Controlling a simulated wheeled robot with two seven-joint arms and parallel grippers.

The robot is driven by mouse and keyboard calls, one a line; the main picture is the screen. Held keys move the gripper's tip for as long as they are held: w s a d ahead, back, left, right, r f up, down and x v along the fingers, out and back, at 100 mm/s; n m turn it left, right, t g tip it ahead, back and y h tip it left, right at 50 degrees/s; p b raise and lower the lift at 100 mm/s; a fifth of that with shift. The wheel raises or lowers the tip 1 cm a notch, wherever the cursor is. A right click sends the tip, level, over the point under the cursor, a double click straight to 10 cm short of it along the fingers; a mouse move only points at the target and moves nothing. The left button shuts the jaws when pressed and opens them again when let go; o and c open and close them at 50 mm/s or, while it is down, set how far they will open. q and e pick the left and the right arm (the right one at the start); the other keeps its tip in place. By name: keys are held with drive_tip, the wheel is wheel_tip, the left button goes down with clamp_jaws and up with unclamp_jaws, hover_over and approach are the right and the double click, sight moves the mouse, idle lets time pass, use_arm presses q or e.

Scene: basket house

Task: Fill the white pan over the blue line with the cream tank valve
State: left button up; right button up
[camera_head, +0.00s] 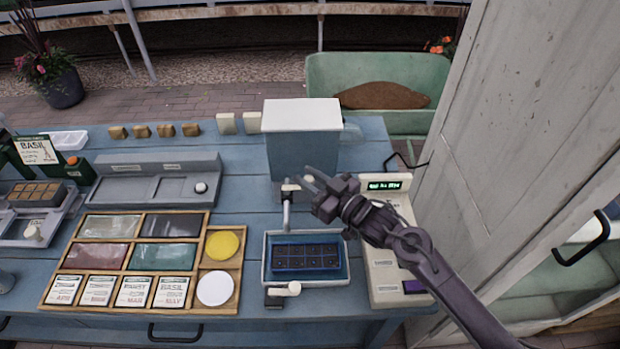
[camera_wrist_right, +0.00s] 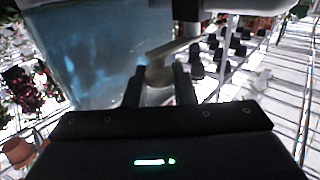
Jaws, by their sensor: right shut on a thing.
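The white pan (camera_head: 265,272) sits near the front of the blue table, with a dark tray of several cells (camera_head: 306,258) in it. The pan's inside looks blue around the tray; I cannot make out a separate blue line or the water level. The blue tank (camera_head: 302,155) with a white lid stands behind the pan, its pale spout (camera_head: 286,215) reaching down toward the pan. My right gripper (camera_head: 307,181) is at the tank's lower front. In the right wrist view its fingers (camera_wrist_right: 160,88) are shut on the cream valve's lever (camera_wrist_right: 166,52). The fingers partly hide the valve.
A pale device with a green display (camera_head: 384,185) stands right of the pan, under my right arm. A cream lever (camera_head: 290,289) is at the pan's front. A wooden organizer (camera_head: 226,262) lies left. A tall grey door (camera_head: 500,130) bounds the right.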

drive_tip(key=o, duration=0.7)
drive_tip(key=shift+a+f, duration=0.1)
drive_tip(key=shift+o, duration=1.2)
drive_tip(key=shift+w, duration=0.15)
drive_tip(key=b+v, duration=0.1)
drive_tip(key=v, duration=0.6)
drive_tip(key=shift+s+d+b, duration=0.25)
drive_tip(key=shift+s+b, duration=0.05)
drive_tip(key=shift+b, duration=0.05)
